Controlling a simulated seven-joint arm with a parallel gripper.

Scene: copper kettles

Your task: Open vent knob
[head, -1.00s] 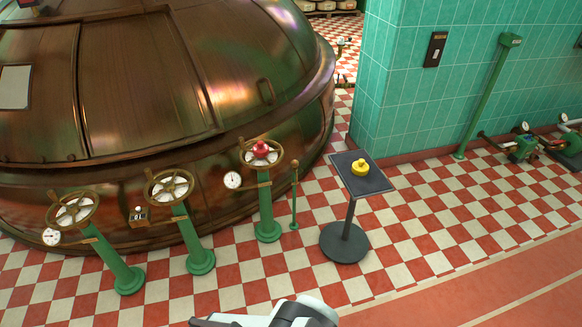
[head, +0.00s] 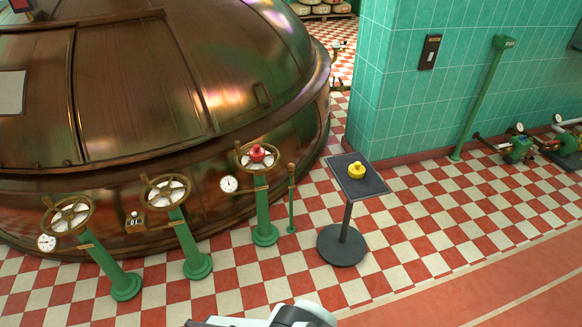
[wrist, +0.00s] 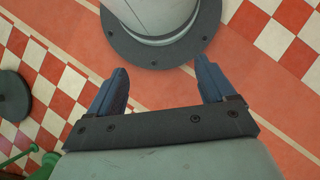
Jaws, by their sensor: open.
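I cannot tell for certain which part is the vent knob. A red knob (head: 257,152) sits at the hub of the rightmost of three brass handwheels, on a green post in front of the copper kettle (head: 120,90). A yellow knob (head: 357,169) sits on a dark square plate on a pedestal stand (head: 343,240) to the right. My gripper (wrist: 162,67) shows in the wrist view with its two blue fingers apart and nothing between them. It points at the floor, away from both knobs. In the head view only a pale part of my arm shows at the bottom edge.
The left handwheel (head: 69,216) and middle handwheel (head: 166,191) stand on green posts beside small gauges. A thin post (head: 291,200) stands between the right handwheel and the pedestal stand. A green tiled pillar (head: 400,90) rises behind. The checkered floor in front is clear.

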